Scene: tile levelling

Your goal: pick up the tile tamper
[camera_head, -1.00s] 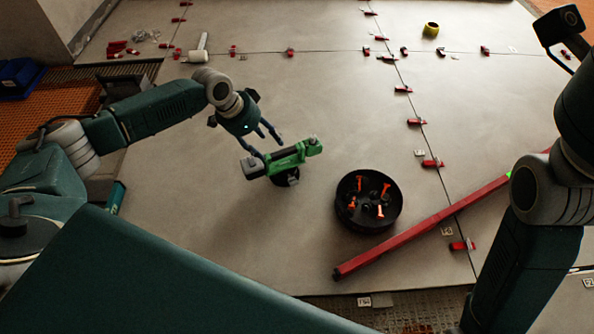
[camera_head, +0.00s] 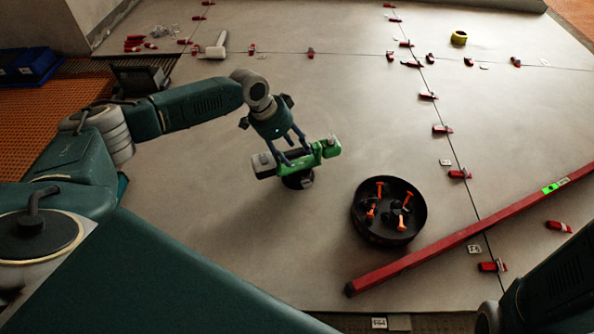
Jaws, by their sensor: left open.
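The tile tamper (camera_head: 326,149) is a green tool with a dark round foot below and a grey block at its left end, lying on the large pale tiles in the middle of the view. My left gripper (camera_head: 292,157) is open and comes down over the tamper's handle from behind. Its fingers overlap the middle of the handle in the picture; I cannot tell whether they touch it. They hide part of the handle. At the lower right only a dark part of my right arm shows, and its gripper is out of the picture.
A round black tray (camera_head: 421,222) with orange-handled pieces stands right of the tamper. Red clips (camera_head: 442,129) line the tile joints. A white mallet (camera_head: 216,48) and a yellow tape roll (camera_head: 459,38) lie further back. The tile around the tamper is clear.

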